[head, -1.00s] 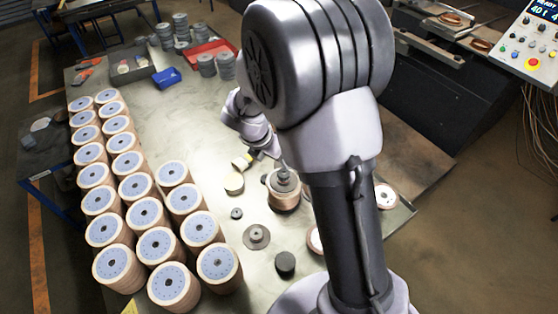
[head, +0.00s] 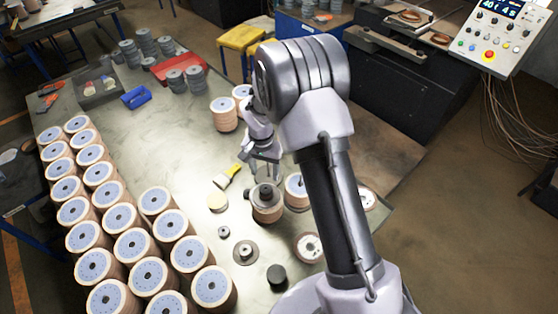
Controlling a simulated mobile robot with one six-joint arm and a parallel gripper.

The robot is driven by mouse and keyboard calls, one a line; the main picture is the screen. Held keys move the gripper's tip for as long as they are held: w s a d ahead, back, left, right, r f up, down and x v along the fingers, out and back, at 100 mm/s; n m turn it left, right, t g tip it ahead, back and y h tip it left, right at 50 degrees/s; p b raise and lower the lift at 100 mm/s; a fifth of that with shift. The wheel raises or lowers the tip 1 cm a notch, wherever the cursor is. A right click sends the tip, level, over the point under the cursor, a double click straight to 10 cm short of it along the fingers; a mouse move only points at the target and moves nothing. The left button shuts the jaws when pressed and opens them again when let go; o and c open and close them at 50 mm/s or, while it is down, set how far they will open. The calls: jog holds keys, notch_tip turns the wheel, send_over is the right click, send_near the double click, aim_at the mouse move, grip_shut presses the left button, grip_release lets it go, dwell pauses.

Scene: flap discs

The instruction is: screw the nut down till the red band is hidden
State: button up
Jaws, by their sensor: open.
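A stack of tan flap discs (head: 267,212) stands on the table in the head view, with a dark grey round clamping piece and nut (head: 265,190) on top. My gripper (head: 264,172) points down just above and behind the nut, its fingers apart with nothing visible between them. I cannot tell whether a fingertip touches the nut. No red band can be made out at this size; the nut and gripper may hide it.
Rows of disc stacks (head: 130,243) fill the table's left side. A yellow-handled brush (head: 227,176), a flanged part (head: 246,252) and a black cylinder (head: 277,275) lie near the stack. Another disc stack (head: 296,190) stands close on its right. Bare table lies behind left.

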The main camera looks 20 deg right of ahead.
aim_at(266, 190)
jog(key=shift+m, duration=0.8)
notch_tip(266, 190, down, 10)
jog(key=b, duration=0.6)
jog(key=shift+r+b, duration=0.25)
jog(key=shift+b, duration=0.05)
jog(key=shift+r, duration=0.1)
